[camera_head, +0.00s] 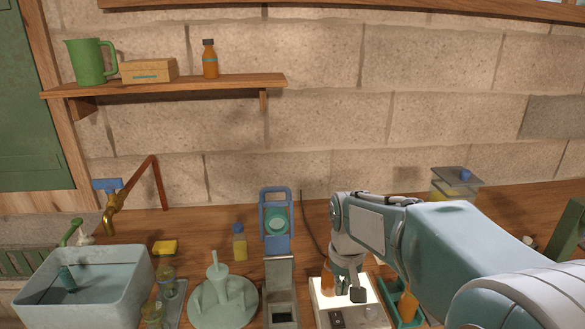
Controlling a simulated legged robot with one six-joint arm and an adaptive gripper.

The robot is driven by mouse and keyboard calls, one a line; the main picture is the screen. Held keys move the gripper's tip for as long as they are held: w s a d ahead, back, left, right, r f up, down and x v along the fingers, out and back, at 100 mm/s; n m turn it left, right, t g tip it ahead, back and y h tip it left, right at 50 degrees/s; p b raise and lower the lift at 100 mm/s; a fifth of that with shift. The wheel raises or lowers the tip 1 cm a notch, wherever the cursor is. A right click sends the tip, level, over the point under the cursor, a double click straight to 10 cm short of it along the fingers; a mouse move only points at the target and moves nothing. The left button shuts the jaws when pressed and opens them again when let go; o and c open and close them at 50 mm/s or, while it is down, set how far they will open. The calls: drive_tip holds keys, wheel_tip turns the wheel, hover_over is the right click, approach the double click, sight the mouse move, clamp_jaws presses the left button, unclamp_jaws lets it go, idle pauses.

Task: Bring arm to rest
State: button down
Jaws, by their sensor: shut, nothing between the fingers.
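My arm reaches in from the lower right, bends at its elbow and points down over the wooden counter (190,228). My gripper (356,293) hangs at its end above a bright, lit white panel (372,299). It is small in the picture and looks shut, with nothing seen in it. An orange-brown bottle (327,280) stands just left of it, partly hidden by my arm. Whether the gripper touches the panel cannot be told.
A teal tray with an orange item (407,306) lies right of the panel. Left stand a blue-framed device (276,222), a yellow bottle (239,243), a pale round lid-like vessel (222,300) and a sink (85,290). A clear container (455,187) stands behind my arm. A shelf (165,86) hangs above.

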drive_tip(key=s+d+r+t, duration=0.1)
drive_tip(key=s+r+t, duration=0.1)
drive_tip(key=s, duration=0.7)
drive_tip(key=s+d+r+t, duration=0.2)
drive_tip(key=s+r+t, duration=0.1)
drive_tip(key=s, duration=0.7)
drive_tip(key=shift+d+r+m, duration=0.2)
drive_tip(key=shift+r+m, duration=0.2)
drive_tip(key=shift+r, duration=0.35)
